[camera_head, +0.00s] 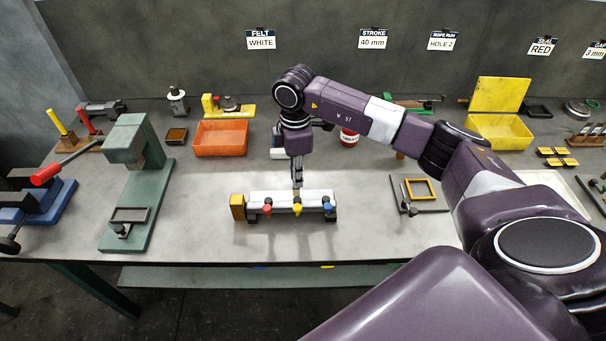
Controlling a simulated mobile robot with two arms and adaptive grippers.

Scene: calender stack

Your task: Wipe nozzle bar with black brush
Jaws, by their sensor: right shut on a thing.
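The nozzle bar (318,197) is a white bar lying level on the grey bench, on dark supports. Red, yellow and blue nozzles stick out along its front side. A yellow-orange block (237,207) stands at its left end. My right gripper (297,183) points straight down at the middle of the bar, just above or touching its top; I cannot tell which. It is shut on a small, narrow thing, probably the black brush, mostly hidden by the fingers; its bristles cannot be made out. My left gripper is not in view.
An orange bin (221,138) and a green press with a red handle (127,180) stand to the left. A yellow-framed fixture (419,190) lies to the right. A yellow open box (500,130) is at the back right. The bench around the bar is clear.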

